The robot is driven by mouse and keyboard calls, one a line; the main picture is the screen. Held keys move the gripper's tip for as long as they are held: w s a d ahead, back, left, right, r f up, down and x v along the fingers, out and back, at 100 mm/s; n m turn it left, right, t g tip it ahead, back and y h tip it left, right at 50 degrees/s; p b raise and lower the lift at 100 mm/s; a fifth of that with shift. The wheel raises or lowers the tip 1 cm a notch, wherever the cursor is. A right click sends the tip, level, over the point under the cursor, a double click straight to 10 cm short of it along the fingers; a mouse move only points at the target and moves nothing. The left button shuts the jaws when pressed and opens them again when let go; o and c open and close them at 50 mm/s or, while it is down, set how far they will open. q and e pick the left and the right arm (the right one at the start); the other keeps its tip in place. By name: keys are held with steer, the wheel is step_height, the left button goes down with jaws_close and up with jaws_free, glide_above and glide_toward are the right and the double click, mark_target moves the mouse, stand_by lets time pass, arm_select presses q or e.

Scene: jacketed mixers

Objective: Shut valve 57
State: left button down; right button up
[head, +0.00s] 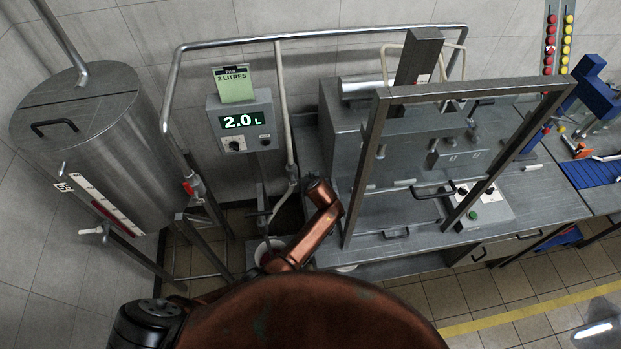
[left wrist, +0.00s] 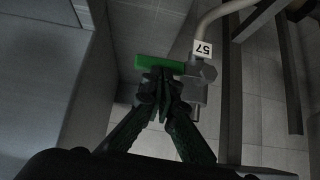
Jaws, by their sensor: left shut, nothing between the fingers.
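Valve 57 shows in the left wrist view as a grey valve body (left wrist: 203,72) under a white tag (left wrist: 203,49) reading 57, upside down. Its green lever (left wrist: 150,61) points left from the body, crosswise to the short pipe stub below. My left gripper (left wrist: 162,74) is shut and empty, its fingertips overlapping the lever's lower edge in the picture. I cannot tell whether they touch it. In the head view I cannot make out valve 57 or my left gripper; a large copper-coloured shape covers the bottom middle. My right gripper is in neither view.
A pale pipe (left wrist: 222,12) bends into valve 57, with dark frame bars to its right. The head view shows a steel tank (head: 100,150) at left, a display box (head: 243,122) reading 2.0 L, and a steel bench with a tall frame (head: 366,170).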

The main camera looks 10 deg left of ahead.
arm_select(q)
step_height(320, 180, up, 10)
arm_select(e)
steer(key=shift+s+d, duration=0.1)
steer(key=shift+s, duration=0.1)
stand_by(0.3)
